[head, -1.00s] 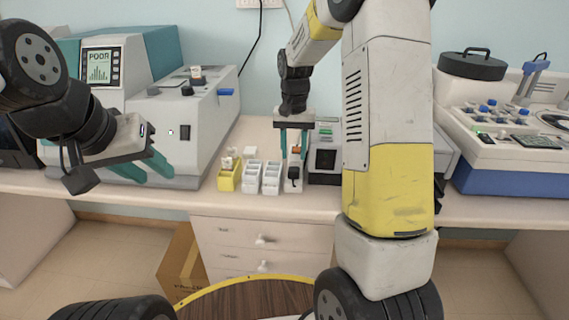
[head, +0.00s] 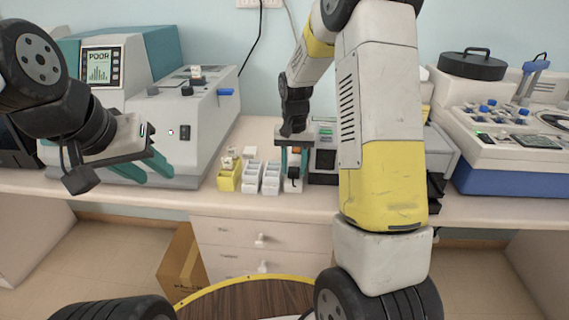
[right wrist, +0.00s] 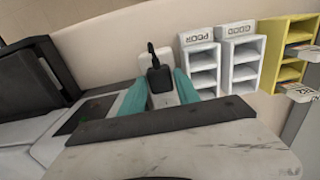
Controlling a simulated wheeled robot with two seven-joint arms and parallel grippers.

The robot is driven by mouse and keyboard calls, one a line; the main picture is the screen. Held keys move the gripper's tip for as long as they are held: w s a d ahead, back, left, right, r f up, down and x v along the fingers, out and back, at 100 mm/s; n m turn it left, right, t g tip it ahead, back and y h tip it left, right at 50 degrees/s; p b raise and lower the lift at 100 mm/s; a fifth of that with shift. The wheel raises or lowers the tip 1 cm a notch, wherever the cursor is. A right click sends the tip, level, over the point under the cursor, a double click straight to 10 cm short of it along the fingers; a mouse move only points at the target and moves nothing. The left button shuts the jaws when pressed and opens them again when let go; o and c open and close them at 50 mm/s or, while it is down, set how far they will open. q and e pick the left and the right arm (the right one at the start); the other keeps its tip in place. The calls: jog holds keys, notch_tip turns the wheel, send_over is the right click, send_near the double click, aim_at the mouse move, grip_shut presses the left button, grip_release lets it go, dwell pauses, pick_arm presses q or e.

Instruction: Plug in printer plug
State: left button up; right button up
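A black plug (head: 294,173) with a short looped cord shows at a white socket block (head: 292,188) on the counter. In the right wrist view the plug (right wrist: 160,76) stands over the white block (right wrist: 165,101). I cannot tell how deep it sits. My right gripper (head: 294,172) points down with its teal fingers on either side of the plug. The fingers look parted, with small gaps beside the plug. In the right wrist view the gripper (right wrist: 160,86) straddles the plug. My left gripper (head: 150,175) is open and empty in front of the large grey machine.
Two white slide racks (head: 261,178) and a yellow rack (head: 228,177) stand left of the socket block. A dark-and-grey device (head: 323,160) stands close on its right. The grey and teal machine (head: 190,130) fills the left. A cardboard box (head: 181,262) is on the floor.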

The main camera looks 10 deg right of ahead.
grip_shut()
jog(key=shift+r, duration=0.15)
jog(key=shift+r, duration=0.25)
jog(key=r, duration=0.3)
jog(key=shift+s+a, duration=0.1)
jog(key=shift+s, duration=0.1)
jog(key=s+a+r, duration=0.1)
jog(key=s+a, duration=0.3)
jog(key=s, duration=1.1)
jog(key=shift+a, duration=0.15)
jog(key=shift+r, duration=0.1)
notch_tip(320, 180, up, 2)
jog(key=t, duration=0.1)
send_over(293, 170)
jog(key=shift+s, duration=0.15)
